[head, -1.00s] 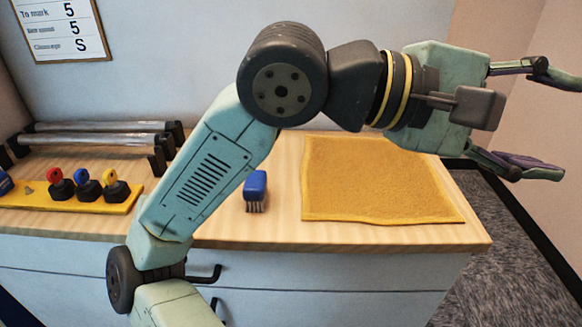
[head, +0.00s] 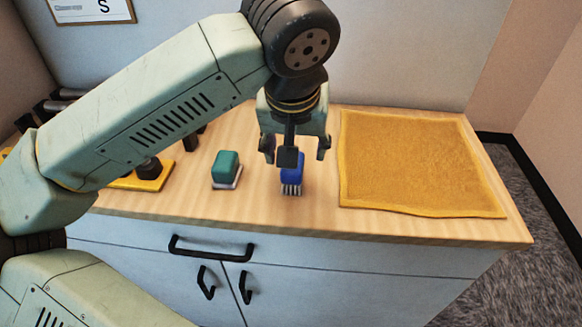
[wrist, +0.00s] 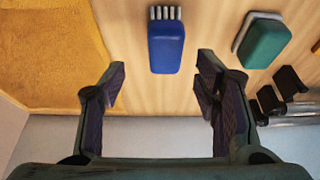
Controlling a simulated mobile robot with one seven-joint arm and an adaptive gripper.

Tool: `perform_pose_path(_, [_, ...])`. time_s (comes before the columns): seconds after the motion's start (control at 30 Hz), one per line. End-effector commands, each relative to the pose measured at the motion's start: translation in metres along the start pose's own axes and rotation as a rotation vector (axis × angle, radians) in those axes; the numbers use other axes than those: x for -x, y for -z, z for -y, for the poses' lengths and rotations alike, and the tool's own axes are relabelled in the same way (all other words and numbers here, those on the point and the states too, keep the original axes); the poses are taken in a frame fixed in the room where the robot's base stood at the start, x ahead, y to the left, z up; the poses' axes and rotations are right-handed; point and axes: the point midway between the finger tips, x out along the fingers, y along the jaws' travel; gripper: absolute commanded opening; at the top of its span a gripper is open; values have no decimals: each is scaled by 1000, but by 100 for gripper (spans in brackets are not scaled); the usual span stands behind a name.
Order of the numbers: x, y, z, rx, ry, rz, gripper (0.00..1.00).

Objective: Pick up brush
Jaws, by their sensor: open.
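The brush (head: 292,170) has a blue body and pale bristles, and it lies on the wooden counter. Its bristles face the counter's front edge. My gripper (head: 294,152) points down over the brush, with its fingers spread and nothing between them. Part of the brush is hidden behind my gripper in the head view. In the wrist view the brush (wrist: 166,46) shows whole, beyond the fingertips and roughly centred between the two open fingers (wrist: 158,78). The gripper is apart from the brush.
A green block-like item on a pale base (head: 227,168) lies left of the brush. A yellow cloth (head: 415,165) lies to the right. A yellow tray (head: 150,180) with dark-based items and dark-ended rollers stand further left, partly behind my arm. Bare wood surrounds the brush.

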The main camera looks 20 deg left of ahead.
Motion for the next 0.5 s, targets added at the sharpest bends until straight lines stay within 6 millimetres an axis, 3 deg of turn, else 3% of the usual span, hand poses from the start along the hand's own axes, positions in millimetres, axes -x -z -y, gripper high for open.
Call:
perform_pose_path(0.33, [-42, -2, 6, 1, -3, 3, 57])
perform_pose_path(0.5, [-53, -2, 6, 1, -2, 0, 57])
